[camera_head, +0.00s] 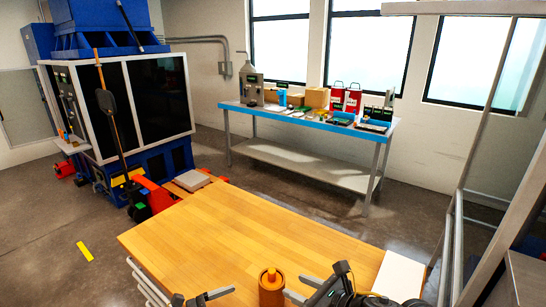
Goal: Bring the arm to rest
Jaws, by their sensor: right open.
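My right gripper (295,288) is at the bottom of the head view. It is open, its fingers apart, with nothing visible between them. An orange-brown cylinder (271,289) with a round knob on top stands upright at the near edge of the wooden table (230,230), just left of the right fingertips. A small gap seems to separate them. My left gripper (222,293) shows only in part at the bottom edge, left of the cylinder. One grey finger shows, so I cannot tell whether it is open or shut.
A white sheet or panel (400,275) lies at the table's right corner. The middle of the tabletop is clear. A blue-edged bench (310,121) with bottles and boxes stands by the windows. A blue machine (120,100) and an orange pallet jack (155,195) are at left.

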